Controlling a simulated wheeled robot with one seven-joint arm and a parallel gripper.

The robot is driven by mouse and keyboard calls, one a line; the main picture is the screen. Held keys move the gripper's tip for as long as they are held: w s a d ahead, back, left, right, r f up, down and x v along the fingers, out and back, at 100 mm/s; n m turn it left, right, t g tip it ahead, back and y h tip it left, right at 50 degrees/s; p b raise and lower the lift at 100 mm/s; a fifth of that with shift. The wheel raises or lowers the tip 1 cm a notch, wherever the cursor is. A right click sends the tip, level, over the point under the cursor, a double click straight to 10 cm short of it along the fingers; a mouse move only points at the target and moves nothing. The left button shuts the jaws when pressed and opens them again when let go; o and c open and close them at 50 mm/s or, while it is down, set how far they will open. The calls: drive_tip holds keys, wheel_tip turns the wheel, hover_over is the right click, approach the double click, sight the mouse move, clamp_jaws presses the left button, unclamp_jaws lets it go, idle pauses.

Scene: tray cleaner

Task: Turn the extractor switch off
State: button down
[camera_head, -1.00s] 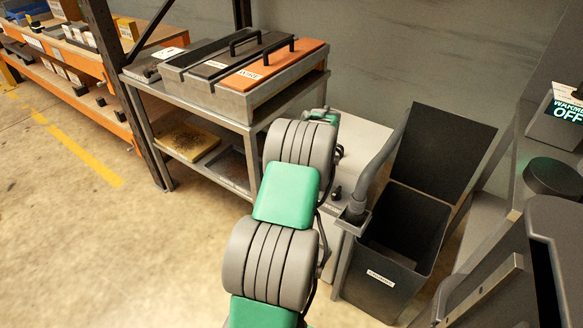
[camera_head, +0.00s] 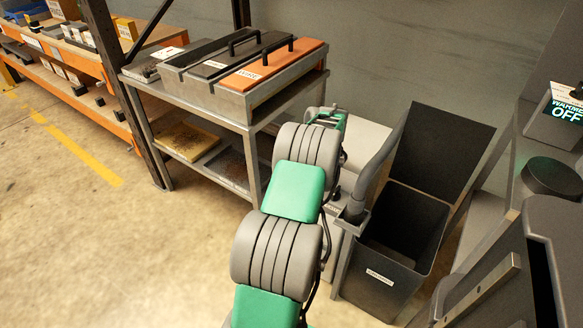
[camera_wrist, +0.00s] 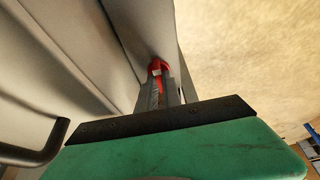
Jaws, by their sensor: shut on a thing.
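The extractor is a pale cabinet (camera_head: 368,140) with a grey hose (camera_head: 382,165), partly hidden behind my arm in the head view. In the wrist view a pale panel (camera_wrist: 60,60), which looks like its side, fills the left. My gripper (camera_wrist: 162,80) is beside this panel, its grey fingers shut on a small red part (camera_wrist: 158,66) that looks like the extractor switch. The fingers cover much of it, so its setting cannot be read. In the head view the fingertips are hidden behind my arm.
A black open bin (camera_head: 385,275) stands right of the extractor. A metal table (camera_head: 250,128) with lidded trays stands behind to the left. A grey machine (camera_head: 520,225) is at the right. A dark handle (camera_wrist: 40,150) shows at lower left in the wrist view. Floor at left is clear.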

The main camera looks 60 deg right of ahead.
drive_tip(key=c, duration=1.5)
unclamp_jaws()
drive_tip(key=p+v, duration=0.1)
drive_tip(key=v, duration=0.7)
drive_tip(key=shift+w, duration=0.1)
